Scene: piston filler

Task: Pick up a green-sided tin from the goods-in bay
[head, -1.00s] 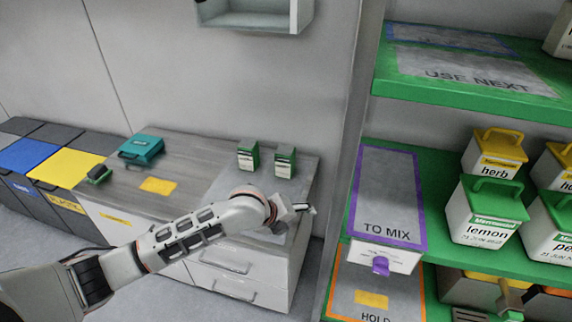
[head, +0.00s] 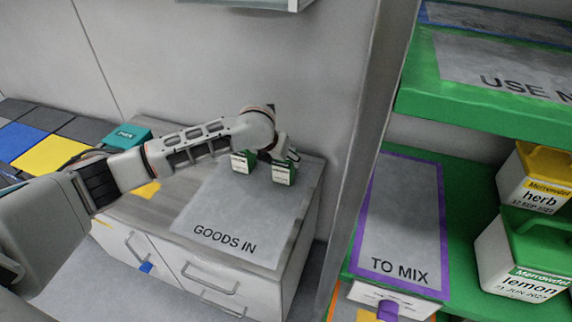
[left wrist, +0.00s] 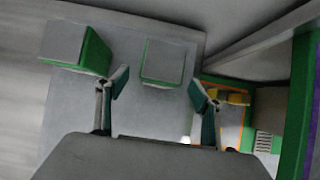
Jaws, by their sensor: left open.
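Two green-sided tins stand upright on the grey GOODS IN bay (head: 215,215) on the counter. The left tin (head: 243,162) is partly covered by my arm, and the right tin (head: 284,173) stands beside it. My left gripper (head: 287,152) is just behind and above the right tin in the head view. In the left wrist view the open gripper (left wrist: 160,90) points down, with the right tin's grey top (left wrist: 168,62) ahead between its fingers, not gripped. The left tin (left wrist: 75,43) lies outside the left finger. My right gripper is not in view.
A teal box (head: 128,137) and a yellow label (head: 147,190) are on the counter at left. A green shelf unit (head: 470,265) with a TO MIX bay and tubs stands to the right, behind an upright panel (head: 372,130). The bay's front is clear.

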